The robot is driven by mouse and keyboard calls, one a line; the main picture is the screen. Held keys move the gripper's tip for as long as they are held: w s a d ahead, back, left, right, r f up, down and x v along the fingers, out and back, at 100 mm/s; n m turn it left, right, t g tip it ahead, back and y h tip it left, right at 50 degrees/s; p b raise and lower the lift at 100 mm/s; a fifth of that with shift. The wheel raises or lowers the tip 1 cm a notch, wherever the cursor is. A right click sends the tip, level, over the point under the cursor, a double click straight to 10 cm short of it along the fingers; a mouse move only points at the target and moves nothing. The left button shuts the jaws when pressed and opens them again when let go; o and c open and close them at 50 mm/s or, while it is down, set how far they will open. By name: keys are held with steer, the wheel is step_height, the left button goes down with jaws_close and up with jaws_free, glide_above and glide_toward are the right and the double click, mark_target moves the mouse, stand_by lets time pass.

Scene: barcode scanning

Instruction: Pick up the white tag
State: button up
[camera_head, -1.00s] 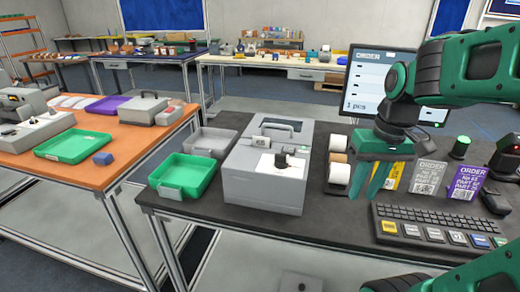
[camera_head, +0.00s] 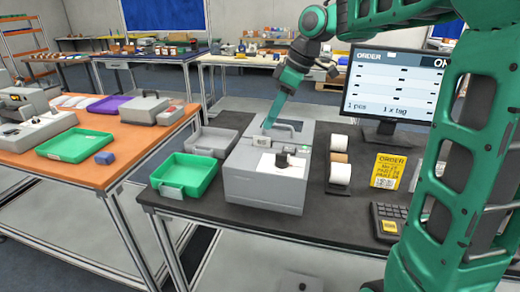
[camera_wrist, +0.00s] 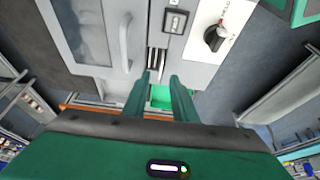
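I cannot make out the white tag for certain. A narrow slot (camera_wrist: 155,60) with pale and dark stripes shows in the wrist view, on the edge of the grey printer (camera_head: 262,190). I cannot tell if a tag is in it. My gripper (camera_wrist: 161,75) points at this slot, with its two green fingers apart and nothing visible between them. In the head view my gripper (camera_head: 268,126) is over the left part of the printer's top, by the handle. Its fingertips are hard to separate there.
A green tray (camera_head: 163,190) and a grey tray (camera_head: 225,134) stand left of the printer. Rolls (camera_head: 340,172) on a holder, a yellow order card (camera_head: 387,172) and a monitor (camera_head: 392,90) are to the right. My arm hides the table's right side.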

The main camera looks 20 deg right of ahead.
steer(key=shift+x, duration=3.3)
steer(key=shift+s, duration=0.15)
steer(key=shift+c, duration=0.3)
jaws_close()
